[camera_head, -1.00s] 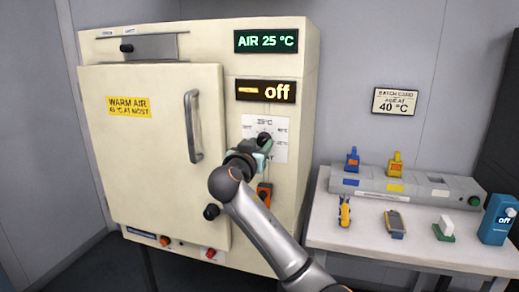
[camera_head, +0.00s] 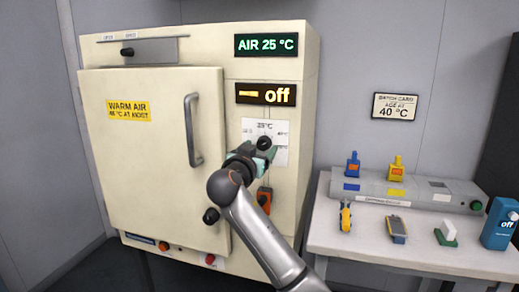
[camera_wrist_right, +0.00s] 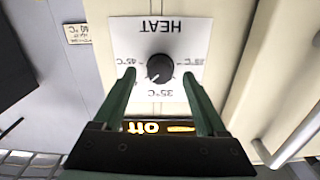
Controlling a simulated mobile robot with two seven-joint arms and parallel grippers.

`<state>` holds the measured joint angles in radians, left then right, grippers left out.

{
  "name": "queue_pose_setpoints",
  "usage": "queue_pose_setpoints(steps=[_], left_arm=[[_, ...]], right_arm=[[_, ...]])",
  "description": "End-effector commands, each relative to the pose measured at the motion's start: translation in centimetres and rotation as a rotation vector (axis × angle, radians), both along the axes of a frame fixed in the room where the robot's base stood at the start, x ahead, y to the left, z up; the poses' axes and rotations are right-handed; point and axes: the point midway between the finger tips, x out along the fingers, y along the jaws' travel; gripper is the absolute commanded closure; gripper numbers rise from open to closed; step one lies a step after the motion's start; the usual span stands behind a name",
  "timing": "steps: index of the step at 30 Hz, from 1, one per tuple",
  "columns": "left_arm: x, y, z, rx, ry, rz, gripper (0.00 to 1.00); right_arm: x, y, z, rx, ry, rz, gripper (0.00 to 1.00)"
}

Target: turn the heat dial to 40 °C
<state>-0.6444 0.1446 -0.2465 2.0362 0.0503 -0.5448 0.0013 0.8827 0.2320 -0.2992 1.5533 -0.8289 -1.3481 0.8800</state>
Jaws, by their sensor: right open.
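The heat dial (camera_head: 264,142) is a round black knob on a white plate (camera_head: 277,157) on the cream oven's front, right of the door. In the right wrist view the dial (camera_wrist_right: 160,68) shows upside down, with HEAT, 35 °C and 45 °C printed around it. A pale mark on it points toward the lower left of that picture, near the 35 °C side. My right gripper (camera_head: 266,151) is open in front of the plate, its green fingers either side of the dial in the wrist view; contact cannot be told. My left gripper is not in view.
The oven's displays read AIR 25 °C (camera_head: 266,45) and off (camera_head: 266,94). A door handle (camera_head: 193,130) stands out left of the dial. An orange switch (camera_head: 264,198) sits below. A card (camera_head: 396,107) reads 40 °C above a side table (camera_head: 350,240) with small tools.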

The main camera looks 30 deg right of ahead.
Motion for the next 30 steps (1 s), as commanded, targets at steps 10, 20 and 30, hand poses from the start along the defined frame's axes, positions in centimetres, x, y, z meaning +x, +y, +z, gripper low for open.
queue_pose_setpoints(steps=[10,20,30], left_arm=[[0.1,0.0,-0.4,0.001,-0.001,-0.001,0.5],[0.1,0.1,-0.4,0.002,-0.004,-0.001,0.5],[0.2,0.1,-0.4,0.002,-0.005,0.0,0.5]], right_arm=[[-4.2,5.1,-0.2,0.005,-0.001,0.005,0.26],[-7.5,8.9,-0.1,0.001,0.0,0.003,0.26],[-7.9,9.3,0.0,0.001,0.001,0.0,0.26]])
